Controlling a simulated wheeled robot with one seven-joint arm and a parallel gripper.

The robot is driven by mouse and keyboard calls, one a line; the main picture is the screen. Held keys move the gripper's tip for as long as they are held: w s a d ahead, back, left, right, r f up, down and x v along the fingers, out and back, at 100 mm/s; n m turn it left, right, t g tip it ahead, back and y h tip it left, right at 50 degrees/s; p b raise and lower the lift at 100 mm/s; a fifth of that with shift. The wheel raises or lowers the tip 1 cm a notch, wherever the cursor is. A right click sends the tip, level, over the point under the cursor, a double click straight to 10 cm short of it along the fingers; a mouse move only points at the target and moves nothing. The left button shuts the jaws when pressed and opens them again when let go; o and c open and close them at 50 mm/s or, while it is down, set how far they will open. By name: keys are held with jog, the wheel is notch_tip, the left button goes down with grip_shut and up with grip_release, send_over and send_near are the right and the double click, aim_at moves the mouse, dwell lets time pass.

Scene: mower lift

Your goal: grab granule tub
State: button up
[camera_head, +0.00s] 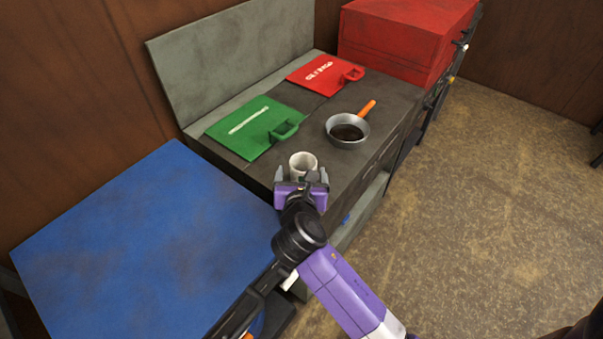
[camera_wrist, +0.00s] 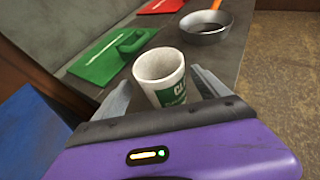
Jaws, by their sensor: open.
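The granule tub appears to be the white, open-topped tub (camera_head: 303,163) with a green label, standing upright near the front corner of the dark grey bench top (camera_head: 350,190). In the wrist view the tub (camera_wrist: 163,78) is between the two grey fingers of my gripper (camera_wrist: 165,92), and lettering shows on its label. My gripper (camera_head: 302,177) is open, with one finger on each side of the tub. I cannot tell whether either finger touches it. The tub's lower part is hidden behind my gripper.
A green board with a handle (camera_head: 250,128), a red one (camera_head: 318,75) and a pan with an orange handle (camera_head: 348,130) lie on the bench. A blue-topped surface (camera_head: 140,240) is at left, a red box (camera_head: 405,40) at the back. Open floor (camera_head: 500,200) lies right.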

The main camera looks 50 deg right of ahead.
aim_at(303, 165)
jog(key=x, duration=0.5)
jog(key=shift+s+f, duration=0.15)
jog(key=shift+s, duration=0.05)
jog(key=shift+c, duration=0.5)
jog(key=c, duration=1.4)
